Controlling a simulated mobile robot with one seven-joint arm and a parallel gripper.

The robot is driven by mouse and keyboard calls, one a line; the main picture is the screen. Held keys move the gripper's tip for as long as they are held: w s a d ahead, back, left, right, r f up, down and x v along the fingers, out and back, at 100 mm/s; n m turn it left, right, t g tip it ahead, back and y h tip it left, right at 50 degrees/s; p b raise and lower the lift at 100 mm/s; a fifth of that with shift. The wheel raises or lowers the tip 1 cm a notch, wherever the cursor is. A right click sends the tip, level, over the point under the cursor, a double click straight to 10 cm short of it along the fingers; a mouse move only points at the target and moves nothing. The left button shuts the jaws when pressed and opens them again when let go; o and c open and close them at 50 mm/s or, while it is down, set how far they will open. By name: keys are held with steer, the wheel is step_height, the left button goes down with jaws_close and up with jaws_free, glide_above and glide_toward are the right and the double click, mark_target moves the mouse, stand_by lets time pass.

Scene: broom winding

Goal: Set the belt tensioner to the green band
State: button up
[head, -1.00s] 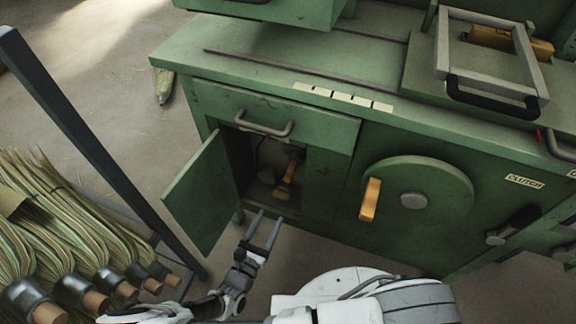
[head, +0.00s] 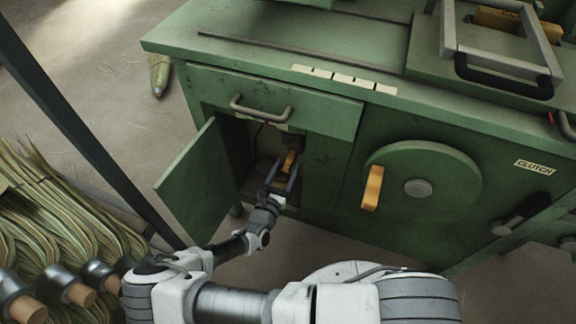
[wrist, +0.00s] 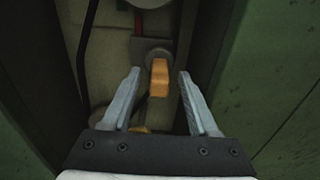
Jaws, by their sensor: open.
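An orange handle (head: 290,160), which looks like the tensioner's, is inside the open compartment of the green machine. In the wrist view the handle (wrist: 159,80) hangs from a round grey pivot (wrist: 157,54). My gripper (head: 281,172) reaches into the compartment opening. In the wrist view its open fingers (wrist: 159,75) stand either side of the handle, with a gap on each side. I cannot tell how deep the handle is between them. A second orange-brown piece (wrist: 140,129) shows low down, mostly hidden by the gripper. No green band can be made out.
The compartment door (head: 198,185) stands open at the left, and a drawer (head: 270,105) is above. Dark cable and a red line run inside. A large wheel with an orange grip (head: 372,188) is to the right. Broom bundles (head: 60,220) and a dark post (head: 85,140) are at the left.

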mark_target(292, 157)
steer(key=shift+x, duration=1.1)
jaws_close()
steer(key=shift+a, duration=0.1)
stand_by(0.6)
